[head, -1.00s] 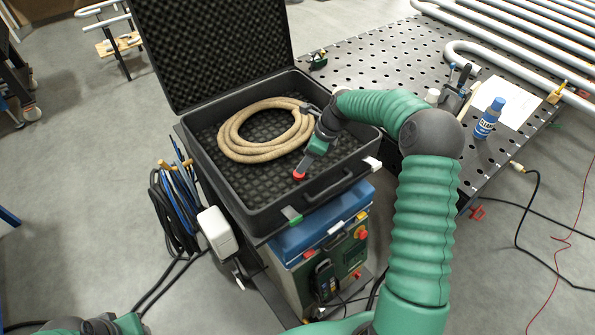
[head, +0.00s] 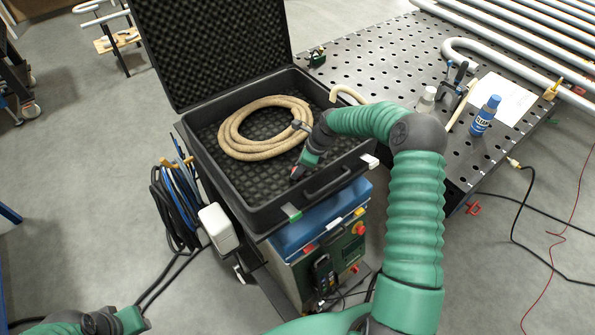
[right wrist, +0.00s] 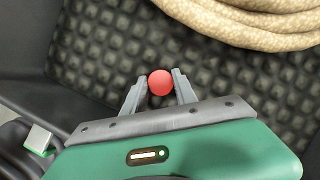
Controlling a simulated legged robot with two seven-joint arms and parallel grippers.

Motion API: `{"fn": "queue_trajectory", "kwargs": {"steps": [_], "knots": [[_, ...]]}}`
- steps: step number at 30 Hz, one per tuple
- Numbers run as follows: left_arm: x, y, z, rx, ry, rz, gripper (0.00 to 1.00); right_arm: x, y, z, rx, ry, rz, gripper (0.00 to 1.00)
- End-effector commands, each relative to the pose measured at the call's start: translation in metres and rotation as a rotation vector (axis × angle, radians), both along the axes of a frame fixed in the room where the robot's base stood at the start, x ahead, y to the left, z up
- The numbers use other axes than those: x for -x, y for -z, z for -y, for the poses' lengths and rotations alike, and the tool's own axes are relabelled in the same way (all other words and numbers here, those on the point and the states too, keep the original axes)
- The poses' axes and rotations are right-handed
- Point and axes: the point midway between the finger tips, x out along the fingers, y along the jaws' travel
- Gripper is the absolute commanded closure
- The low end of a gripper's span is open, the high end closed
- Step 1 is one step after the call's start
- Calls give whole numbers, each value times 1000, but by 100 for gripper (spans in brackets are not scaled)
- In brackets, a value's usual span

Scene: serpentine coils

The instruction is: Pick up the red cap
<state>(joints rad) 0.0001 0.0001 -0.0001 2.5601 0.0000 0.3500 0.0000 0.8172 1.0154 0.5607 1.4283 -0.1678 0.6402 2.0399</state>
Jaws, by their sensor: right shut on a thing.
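The red cap (right wrist: 161,83) is a small round red piece between the two fingertips of my right gripper (right wrist: 160,88) in the right wrist view. The fingers touch it on both sides, so the gripper is shut on it. In the head view the right gripper (head: 297,171) points down inside the open black case (head: 262,226), near its front wall. The cap is mostly hidden there, with only a trace of red showing. I cannot tell whether the cap still touches the foam. Part of my left arm shows at the bottom left, but its gripper's fingers do not.
A coiled tan hose (head: 232,142) lies in the case, left of and behind the right gripper. The case's raised lid (head: 215,50) stands behind. A perforated table (head: 385,62) is to the right, with a blue bottle (head: 485,117) and bent pipes (head: 500,65).

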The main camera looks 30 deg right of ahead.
Motion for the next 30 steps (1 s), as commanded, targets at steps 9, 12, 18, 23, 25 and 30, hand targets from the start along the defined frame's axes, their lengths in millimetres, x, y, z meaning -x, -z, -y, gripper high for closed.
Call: {"fn": "queue_trajectory", "kwargs": {"steps": [9,12,18,23,25,30], "knots": [[0,0,0,0,0,0,67,0,0,1,0,0,1,100],[0,3,0,0,0,0,67,-1,-7,1,3,1,3,100],[0,18,0,0,0,0,67,-1,-51,0,5,0,6,100],[0,25,0,0,0,0,67,-1,-86,0,5,0,4,100],[0,26,0,0,0,0,67,-1,-95,0,2,0,3,100],[0,25,0,0,0,0,67,0,-101,0,0,0,1,100]]}}
